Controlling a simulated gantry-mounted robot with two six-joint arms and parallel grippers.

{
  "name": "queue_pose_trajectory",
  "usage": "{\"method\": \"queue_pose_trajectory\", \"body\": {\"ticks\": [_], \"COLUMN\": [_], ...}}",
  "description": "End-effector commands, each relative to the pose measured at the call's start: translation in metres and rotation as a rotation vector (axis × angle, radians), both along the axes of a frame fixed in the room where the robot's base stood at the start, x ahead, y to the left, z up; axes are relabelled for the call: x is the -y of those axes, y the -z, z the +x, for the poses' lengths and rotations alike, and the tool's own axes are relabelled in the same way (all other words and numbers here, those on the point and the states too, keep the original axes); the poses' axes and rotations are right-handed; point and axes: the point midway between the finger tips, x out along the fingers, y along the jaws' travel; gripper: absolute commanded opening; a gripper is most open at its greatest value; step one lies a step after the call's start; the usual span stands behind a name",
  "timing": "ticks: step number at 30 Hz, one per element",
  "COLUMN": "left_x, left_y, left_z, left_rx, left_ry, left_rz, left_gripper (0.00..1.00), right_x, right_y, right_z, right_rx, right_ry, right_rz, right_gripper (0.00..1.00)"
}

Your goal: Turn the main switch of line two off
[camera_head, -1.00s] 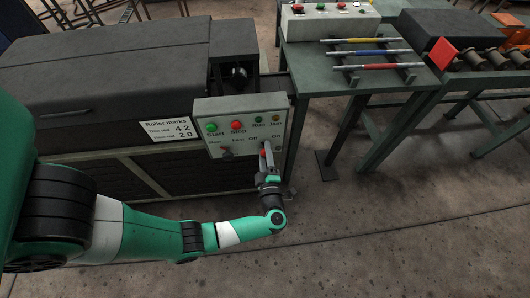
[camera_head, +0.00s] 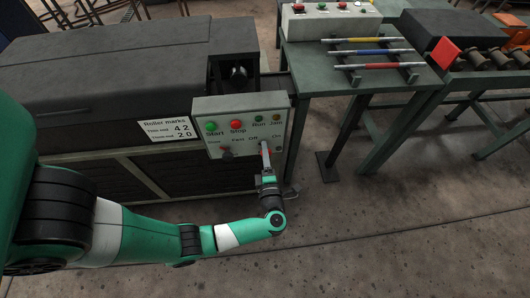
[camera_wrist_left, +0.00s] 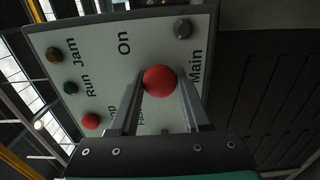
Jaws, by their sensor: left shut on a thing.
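The grey control panel (camera_head: 241,125) on the near machine has a green Start button (camera_head: 211,126), a red Stop button (camera_head: 237,125), a Slow/Fast knob (camera_head: 226,153) and a lever with Off and On labels. My left gripper (camera_head: 266,149) is at this lever from below and in front. In the left wrist view the lever's red ball knob (camera_wrist_left: 159,79) sits between the two fingers, which are shut on it. The words On and Main show beside it. The fingers hide the Off label there, and I cannot tell the exact lever position. My right gripper is not in view.
A table (camera_head: 310,64) at right carries colored rods on a rack (camera_head: 370,53) and another button box (camera_head: 330,20). A roller conveyor (camera_head: 485,58) stands beyond. The machine body (camera_head: 110,75) is left of the panel. The floor in front is clear.

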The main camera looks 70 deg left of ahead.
Motion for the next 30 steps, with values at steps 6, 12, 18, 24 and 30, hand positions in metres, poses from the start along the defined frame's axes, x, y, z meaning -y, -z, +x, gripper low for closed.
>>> {"method": "queue_pose_trajectory", "body": {"ticks": [6,12,18,24,30], "left_x": [0.000,0.000,0.000,0.016,0.061], "left_y": [0.000,0.000,0.000,-0.002,-0.003], "left_z": [0.000,0.000,0.000,-0.002,-0.013], "left_rx": [0.001,0.000,-0.001,-0.002,-0.003], "left_ry": [0.000,0.000,0.000,0.005,0.008], "left_rz": [0.000,0.000,0.000,0.000,0.002], "left_gripper": [0.00,0.75,0.75,0.75,0.75], "right_x": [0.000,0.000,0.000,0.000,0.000], "right_y": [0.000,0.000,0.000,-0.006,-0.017], "right_z": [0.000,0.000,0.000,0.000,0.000], "right_rx": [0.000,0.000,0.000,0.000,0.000], "right_ry": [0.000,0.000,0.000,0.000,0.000], "right_rz": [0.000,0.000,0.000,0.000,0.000], "right_gripper": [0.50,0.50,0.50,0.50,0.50]}}
